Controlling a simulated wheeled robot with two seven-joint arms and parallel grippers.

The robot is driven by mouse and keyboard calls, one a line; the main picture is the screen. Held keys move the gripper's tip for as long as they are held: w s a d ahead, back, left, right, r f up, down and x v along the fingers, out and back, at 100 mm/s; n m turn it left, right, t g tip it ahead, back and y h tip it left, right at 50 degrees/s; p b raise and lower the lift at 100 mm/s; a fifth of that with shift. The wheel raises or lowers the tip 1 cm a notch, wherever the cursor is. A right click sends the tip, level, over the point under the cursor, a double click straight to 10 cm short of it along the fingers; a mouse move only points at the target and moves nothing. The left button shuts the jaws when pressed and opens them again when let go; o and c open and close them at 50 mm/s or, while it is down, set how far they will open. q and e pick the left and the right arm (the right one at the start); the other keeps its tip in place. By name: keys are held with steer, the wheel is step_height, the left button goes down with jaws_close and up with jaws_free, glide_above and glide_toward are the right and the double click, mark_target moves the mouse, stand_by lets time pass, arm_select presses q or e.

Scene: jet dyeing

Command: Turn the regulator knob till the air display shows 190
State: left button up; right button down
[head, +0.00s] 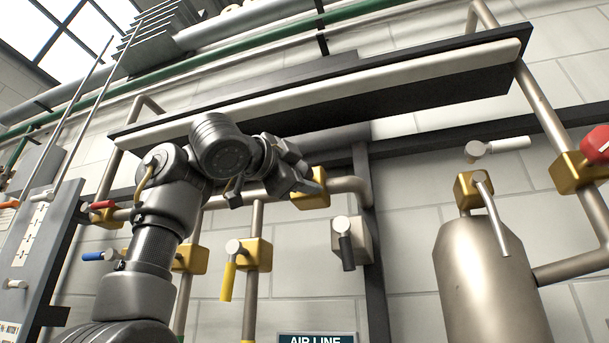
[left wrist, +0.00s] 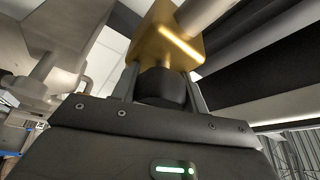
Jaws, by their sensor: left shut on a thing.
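My left gripper (head: 312,186) reaches up from the left to a brass block (head: 313,200) on the pipe below the shelf. In the left wrist view, the fingers of my left gripper (left wrist: 163,84) stand on both sides of a dark round knob (left wrist: 163,90) under the brass block (left wrist: 168,42). The gripper is shut on this knob. In the head view the knob is hidden behind the gripper. No air display reading shows in either view. My right gripper is out of view.
A grey valve with a black handle (head: 346,250) hangs just right of the gripper. A yellow-handled valve (head: 228,275) is below. A long dark shelf (head: 420,95) runs above the hand. A metal tank (head: 485,285) stands at right. An AIR LINE sign (head: 316,339) is cut off below.

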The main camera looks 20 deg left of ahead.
arm_select(q)
steer(key=o, duration=1)
